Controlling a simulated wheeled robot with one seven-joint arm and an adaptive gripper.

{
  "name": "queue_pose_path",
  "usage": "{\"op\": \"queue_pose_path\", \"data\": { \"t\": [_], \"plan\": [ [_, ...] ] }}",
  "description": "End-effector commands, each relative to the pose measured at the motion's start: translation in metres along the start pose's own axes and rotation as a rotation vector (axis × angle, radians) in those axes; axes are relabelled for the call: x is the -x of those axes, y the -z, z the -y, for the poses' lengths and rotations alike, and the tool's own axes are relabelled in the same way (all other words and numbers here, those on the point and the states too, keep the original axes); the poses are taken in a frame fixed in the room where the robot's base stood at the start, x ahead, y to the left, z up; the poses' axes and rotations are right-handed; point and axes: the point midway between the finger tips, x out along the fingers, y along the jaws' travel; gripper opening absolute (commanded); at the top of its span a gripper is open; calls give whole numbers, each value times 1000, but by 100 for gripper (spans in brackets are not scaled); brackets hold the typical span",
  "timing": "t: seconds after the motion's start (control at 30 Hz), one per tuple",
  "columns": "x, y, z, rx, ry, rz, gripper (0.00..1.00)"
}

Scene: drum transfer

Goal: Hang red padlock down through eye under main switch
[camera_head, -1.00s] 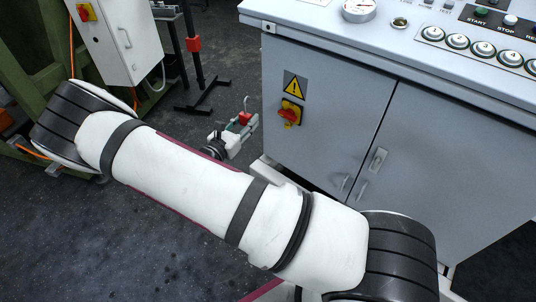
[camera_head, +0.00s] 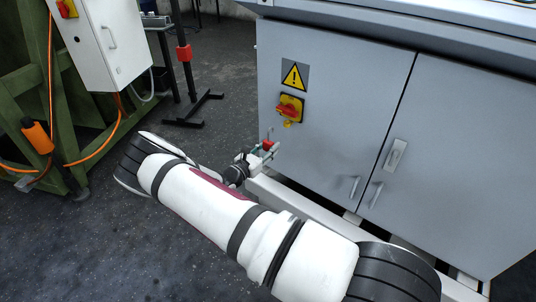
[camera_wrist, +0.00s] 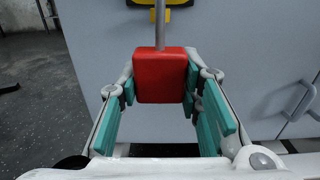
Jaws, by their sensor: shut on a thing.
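The red padlock (camera_wrist: 160,76) is upright between the teal finger pads of my gripper (camera_wrist: 159,88), which is shut on its sides. Its grey shackle (camera_wrist: 160,28) points up and shows as a single bar. The shackle's top overlaps the yellow plate (camera_wrist: 176,20) at the top edge of the wrist view; I cannot tell whether it touches it. In the head view the red and yellow main switch (camera_head: 289,107) is on the cabinet front, with the small yellow eye (camera_head: 287,124) under it. The padlock (camera_head: 267,145) is small there, below and left of the eye.
The grey cabinet (camera_head: 330,160) has door handles (camera_head: 395,154) right of the switch and a pale base rail (camera_head: 300,205) low down. A green frame (camera_head: 70,160) with a white box (camera_head: 100,45) stands at the left. A black stand (camera_head: 190,108) is behind.

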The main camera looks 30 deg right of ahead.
Motion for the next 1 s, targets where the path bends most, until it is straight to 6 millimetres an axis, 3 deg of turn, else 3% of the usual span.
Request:
{"op": "queue_pose_path", "data": {
  "t": [0.47, 1.0],
  "plan": [
    [0, 0, 0, -1, -1, 0, 4],
    [-23, 0, 0, -2, 0, 1, 4]
  ]
}}
